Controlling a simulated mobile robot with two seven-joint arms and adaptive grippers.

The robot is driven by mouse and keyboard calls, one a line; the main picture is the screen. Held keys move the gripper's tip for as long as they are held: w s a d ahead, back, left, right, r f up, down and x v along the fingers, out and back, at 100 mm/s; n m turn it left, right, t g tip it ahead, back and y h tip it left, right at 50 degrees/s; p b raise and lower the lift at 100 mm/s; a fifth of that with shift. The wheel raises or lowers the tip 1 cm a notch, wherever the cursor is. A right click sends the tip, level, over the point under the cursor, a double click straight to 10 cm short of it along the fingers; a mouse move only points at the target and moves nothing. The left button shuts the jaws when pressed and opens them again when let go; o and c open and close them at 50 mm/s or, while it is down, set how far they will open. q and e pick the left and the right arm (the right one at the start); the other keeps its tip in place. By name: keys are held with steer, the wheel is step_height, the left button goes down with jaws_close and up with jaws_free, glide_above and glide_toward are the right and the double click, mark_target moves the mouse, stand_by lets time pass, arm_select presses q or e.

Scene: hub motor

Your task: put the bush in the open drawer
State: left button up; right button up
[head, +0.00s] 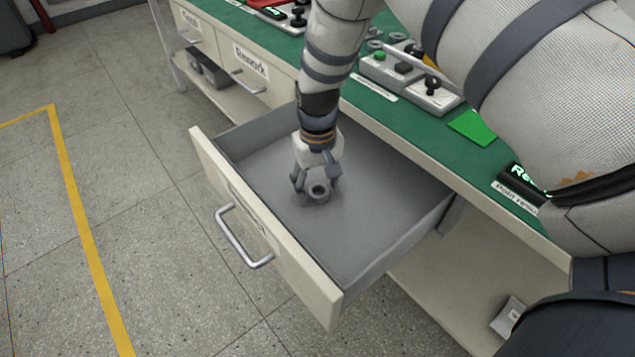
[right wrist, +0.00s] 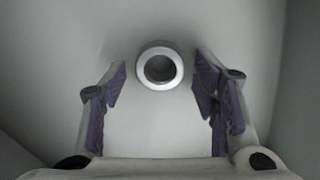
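The bush (head: 319,189) is a small grey metal ring inside the open drawer (head: 360,240), near the middle of its floor. In the right wrist view the bush (right wrist: 160,66) shows as a bright ring with a dark hole, just beyond the fingertips. My right gripper (head: 316,187) reaches down into the drawer over it. Its fingers (right wrist: 160,85) are spread on both sides of the bush, with a clear gap to each. The left gripper is not in view.
The drawer's front panel with a handle (head: 243,240) faces lower left. Above the drawer is a green-topped bench (head: 400,125) with control boxes (head: 410,75) and a lit display (head: 525,180). A closed drawer labelled Rework (head: 252,66) is at upper left.

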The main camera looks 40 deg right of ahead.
mark_target(318, 195)
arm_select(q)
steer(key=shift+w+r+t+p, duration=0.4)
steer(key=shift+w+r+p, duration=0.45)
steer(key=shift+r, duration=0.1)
arm_select(e)
step_height(318, 195, up, 12)
steer(key=shift+r, duration=0.15)
